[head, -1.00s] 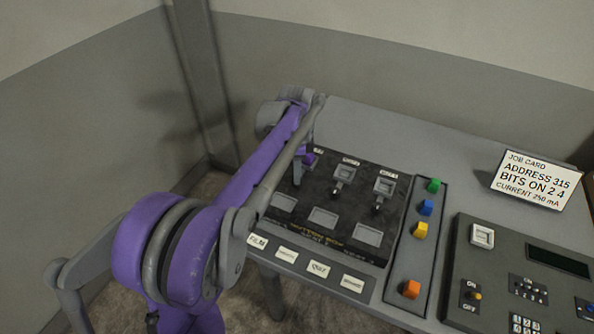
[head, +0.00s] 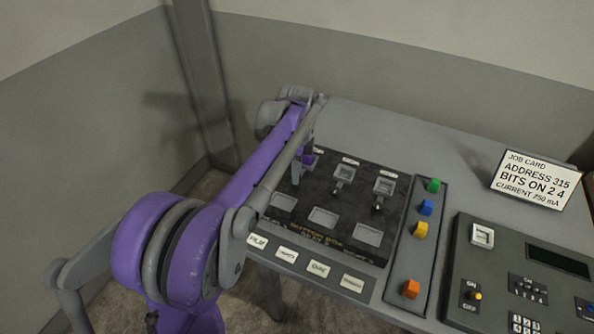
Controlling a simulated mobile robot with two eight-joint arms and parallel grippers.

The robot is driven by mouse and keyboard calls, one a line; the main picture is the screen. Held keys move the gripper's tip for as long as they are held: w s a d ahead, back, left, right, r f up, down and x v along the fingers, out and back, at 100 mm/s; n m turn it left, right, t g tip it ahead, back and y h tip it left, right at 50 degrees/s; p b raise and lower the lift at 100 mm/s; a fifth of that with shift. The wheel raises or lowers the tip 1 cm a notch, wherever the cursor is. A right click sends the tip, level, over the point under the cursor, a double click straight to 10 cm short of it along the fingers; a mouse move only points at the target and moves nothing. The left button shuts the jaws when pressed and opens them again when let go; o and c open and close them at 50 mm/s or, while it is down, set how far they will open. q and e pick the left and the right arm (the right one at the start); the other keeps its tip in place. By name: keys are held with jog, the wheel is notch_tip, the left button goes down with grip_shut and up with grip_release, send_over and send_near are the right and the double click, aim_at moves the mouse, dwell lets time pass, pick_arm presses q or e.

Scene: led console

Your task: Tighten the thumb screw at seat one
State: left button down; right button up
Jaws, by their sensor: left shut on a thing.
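The dark button-box panel (head: 290,233) lies on the left part of the grey console, with seats along its back row. Seat one, at the left end of that row, is mostly hidden behind my left forearm and wrist. My left gripper (head: 297,179) points down at seat one and is shut on its thumb screw, which is mostly hidden. The middle seat (head: 344,174) and right seat (head: 384,186) each show a light square and a small dark thumb screw in front. My right gripper is not in view.
Empty square recesses (head: 323,217) line the panel's front row, with white label tags (head: 318,268) before it. A strip to the right holds green, blue, yellow and orange caps (head: 411,289). Further right are a control unit (head: 480,265) and a job card (head: 537,180).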

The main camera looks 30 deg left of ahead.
pick_arm(q)
jog(key=c, duration=0.6)
grip_release()
jog(key=shift+a, duration=0.1)
jog(key=shift+r, duration=0.1)
notch_tip(320, 180, up, 11)
jog(key=shift+p, duration=0.3)
jog(key=shift+s+f, duration=0.1)
jog(key=shift+f, duration=0.15)
